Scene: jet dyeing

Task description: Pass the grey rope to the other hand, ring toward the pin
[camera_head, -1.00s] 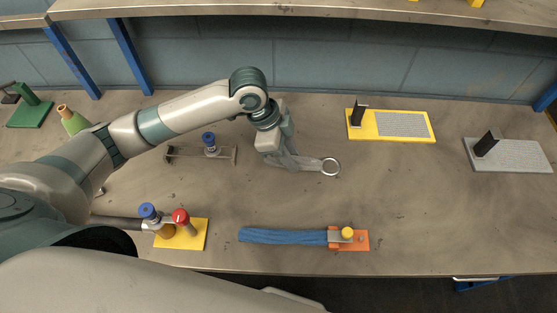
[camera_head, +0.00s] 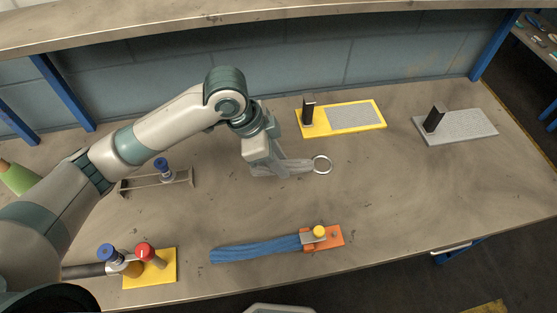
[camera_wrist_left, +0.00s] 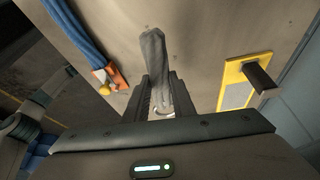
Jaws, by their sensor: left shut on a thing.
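My left gripper (camera_head: 268,168) is shut on the grey rope (camera_head: 292,168) above the middle of the table. The rope extends to the right from the fingers and ends in a metal ring (camera_head: 322,165), which points right. In the left wrist view, the grey rope (camera_wrist_left: 153,52) lies between the two fingers (camera_wrist_left: 161,88), and the ring shows only partly near the finger bases. A dark upright post stands on the yellow board (camera_head: 308,109) and another on the grey board (camera_head: 435,118); I cannot tell which is the pin. My right gripper is not in view.
A blue rope (camera_head: 255,248) with an orange end plate (camera_head: 335,238) lies near the front edge. A yellow plate (camera_head: 168,262) with red and blue knobs is at front left. A metal rack (camera_head: 135,186) stands behind it.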

